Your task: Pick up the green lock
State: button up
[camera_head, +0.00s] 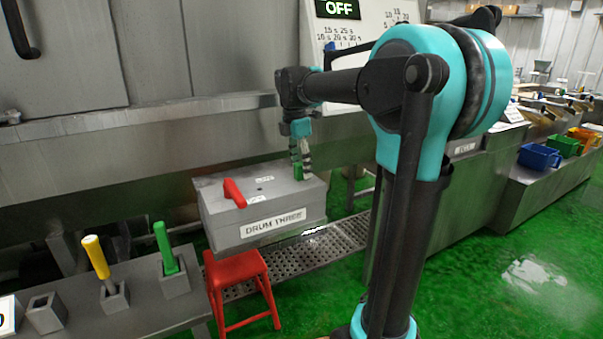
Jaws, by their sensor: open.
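A grey box labelled "DRUM THREE" (262,226) stands left of the middle. A red lock-like piece (234,193) is tilted on the left of the box top. Another green-handled piece (165,247) stands in a grey holder at the lower left.
A yellow-handled piece (96,257) stands in a holder beside an empty holder (46,313) on a low bench. A red stool (236,269) is in front of the box. A panel reading "OFF" (337,9) rises behind. Coloured bins (539,157) are far right.

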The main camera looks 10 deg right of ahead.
jog(key=shift+f, duration=0.3)
jog(key=shift+c, duration=0.5)
grip_shut()
jog(key=shift+r, duration=0.15)
